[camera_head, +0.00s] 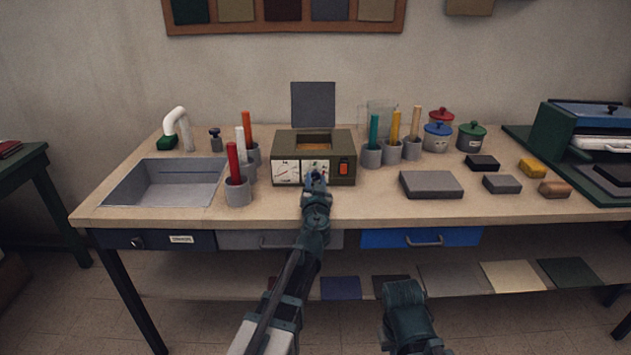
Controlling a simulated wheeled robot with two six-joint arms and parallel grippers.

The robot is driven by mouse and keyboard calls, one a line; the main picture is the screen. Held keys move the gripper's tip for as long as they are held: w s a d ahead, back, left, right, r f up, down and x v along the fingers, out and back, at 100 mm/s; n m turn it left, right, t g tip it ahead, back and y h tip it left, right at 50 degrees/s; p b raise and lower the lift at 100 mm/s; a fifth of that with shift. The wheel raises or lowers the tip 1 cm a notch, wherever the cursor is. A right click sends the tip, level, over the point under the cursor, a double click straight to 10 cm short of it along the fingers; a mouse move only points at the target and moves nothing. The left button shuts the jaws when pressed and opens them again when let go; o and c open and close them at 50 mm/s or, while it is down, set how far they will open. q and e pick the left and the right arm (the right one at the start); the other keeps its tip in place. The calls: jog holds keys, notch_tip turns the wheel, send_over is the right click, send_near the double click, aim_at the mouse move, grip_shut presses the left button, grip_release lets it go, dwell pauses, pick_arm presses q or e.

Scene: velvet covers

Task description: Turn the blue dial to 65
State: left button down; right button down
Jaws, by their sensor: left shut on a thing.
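A drab olive box (342,148) with an open grey lid (313,104) stands at the back middle of the workbench. Its front has two white scale plates, a left one (286,172) and a right one (309,164). My left gripper (316,178) is at the right plate, shut on the blue dial. Only a hint of blue shows between the fingers; the dial is mostly hidden, and its pointer and the scale numbers cannot be read. My right arm shows at the bottom, right of centre, but its gripper does not show.
Cups with coloured sticks stand on both sides, a red one (237,190) close on the left. A grey block (431,184) lies at the right. A sink (168,184) is at the left.

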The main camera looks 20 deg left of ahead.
pick_arm(q)
jog(key=m, duration=2.3)
jog(key=shift+s, duration=0.1)
jog(key=m, duration=0.4)
jog(key=shift+m, duration=0.3)
jog(key=m, duration=0.3)
jog(key=shift+d, duration=0.1)
jog(key=shift+m, duration=2.1)
